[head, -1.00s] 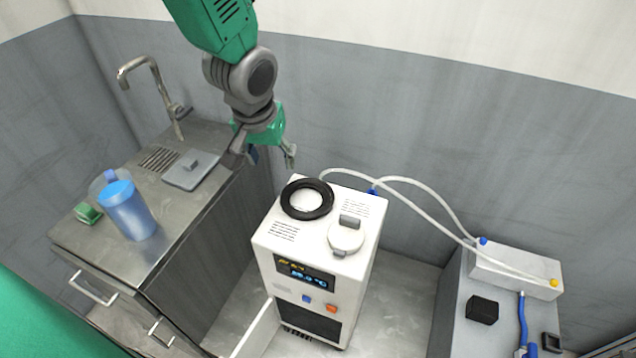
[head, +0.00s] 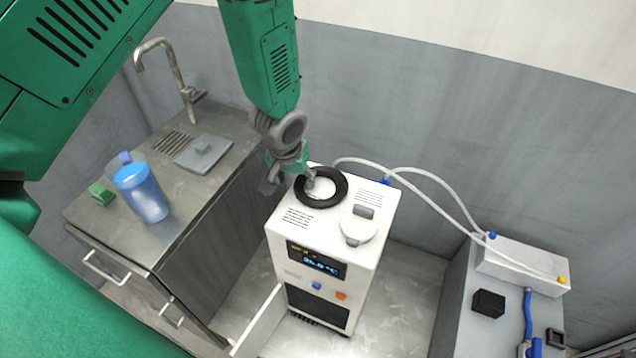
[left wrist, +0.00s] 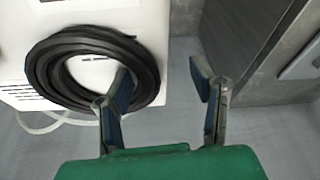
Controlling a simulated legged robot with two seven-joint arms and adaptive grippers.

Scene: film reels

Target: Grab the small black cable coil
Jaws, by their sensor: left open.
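The black cable coil (head: 340,192) lies flat on top of the white machine (head: 378,215), near its back left corner. It also shows in the left wrist view (left wrist: 48,72). My left gripper (head: 292,186) is open at the coil's left side. In the left wrist view, one finger of my left gripper (left wrist: 162,92) overlaps the coil's ring near its inner hole, and the other finger is outside, past the machine's edge. The coil's band appears between the fingers; I cannot tell whether they touch it. My right gripper is not in view.
A round white cap (head: 358,228) with a grey handle sits beside the coil. White hoses (head: 440,180) run from the machine's back to a white box (head: 520,262) at right. A steel counter (head: 190,210) with a blue pitcher (head: 140,190) stands at left.

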